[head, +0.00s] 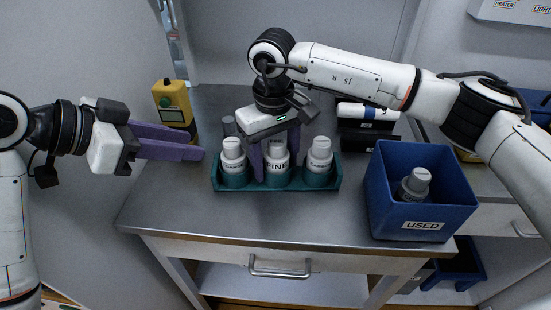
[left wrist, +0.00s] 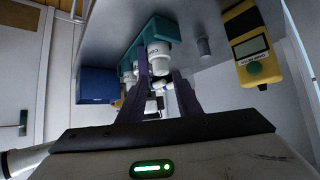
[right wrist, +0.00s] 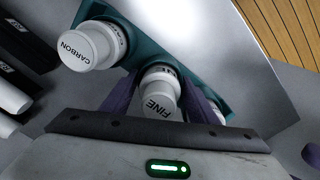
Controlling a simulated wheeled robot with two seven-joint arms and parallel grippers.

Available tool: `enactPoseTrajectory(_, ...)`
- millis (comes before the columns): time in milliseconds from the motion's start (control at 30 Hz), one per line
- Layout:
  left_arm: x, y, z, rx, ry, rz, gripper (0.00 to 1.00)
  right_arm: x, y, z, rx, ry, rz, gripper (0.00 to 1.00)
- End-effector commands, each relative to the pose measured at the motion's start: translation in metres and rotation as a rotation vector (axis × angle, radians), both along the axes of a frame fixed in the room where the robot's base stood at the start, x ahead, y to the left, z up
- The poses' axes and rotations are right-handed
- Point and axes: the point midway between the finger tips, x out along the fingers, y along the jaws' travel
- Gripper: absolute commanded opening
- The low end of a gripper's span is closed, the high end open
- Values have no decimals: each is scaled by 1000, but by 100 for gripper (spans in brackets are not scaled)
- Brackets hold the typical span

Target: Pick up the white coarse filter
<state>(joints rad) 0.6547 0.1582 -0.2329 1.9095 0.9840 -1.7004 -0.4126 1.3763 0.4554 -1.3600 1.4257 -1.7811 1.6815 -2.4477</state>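The white coarse filter (head: 233,155) stands upright at the left end of a teal rack (head: 262,187); its label shows partly in the left wrist view (left wrist: 157,58). The fine filter (head: 277,157) stands in the middle slot and the carbon filter (head: 319,155) at the right end. My right gripper (head: 275,170) points down with its fingers apart on either side of the fine filter, to the right of the coarse filter. Whether the fingers touch the fine filter is hard to tell. My left gripper (head: 200,154) is open and empty, left of the rack.
A blue bin labelled USED (head: 423,226) holds a grey-capped filter (head: 414,184) at the right. A yellow device (head: 172,102) stands behind my left gripper. Dark boxes (head: 366,135) sit behind the rack. The steel table's (head: 300,220) front strip is clear.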

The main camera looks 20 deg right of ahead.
Motion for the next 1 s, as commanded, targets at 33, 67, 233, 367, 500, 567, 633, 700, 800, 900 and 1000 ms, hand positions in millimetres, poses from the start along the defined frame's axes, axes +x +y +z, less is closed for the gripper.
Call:
enactPoseTrajectory(33,0,0,0,0,0,0,31,0,0,0,0,0,0,45)
enactPoseTrajectory(67,0,0,0,0,0,0,31,0,0,0,0,0,0,40)
enactPoseTrajectory(233,0,0,0,0,0,0,31,0,0,0,0,-1,0,25)
enactPoseTrajectory(367,0,0,0,0,0,0,36,0,0,1,0,-1,0,24)
enactPoseTrajectory(500,0,0,-6,-26,-11,11,49,0,0,1,0,-1,0,24)
enactPoseTrajectory(567,1,0,-12,-54,-24,24,49,0,0,1,0,-1,0,24)
enactPoseTrajectory(633,1,0,-19,-98,-45,40,49,0,0,1,0,-1,0,24)
enactPoseTrajectory(700,0,-1,-24,-141,-69,57,49,0,0,1,0,-1,0,24)
enactPoseTrajectory(800,-2,-1,-29,-196,-95,78,49,0,0,1,0,-1,0,24)
enactPoseTrajectory(900,-3,-1,-31,-232,-114,92,49,0,0,1,0,-1,0,24)
enactPoseTrajectory(1000,0,-7,-33,-250,-122,99,49,0,0,1,0,-1,0,24)
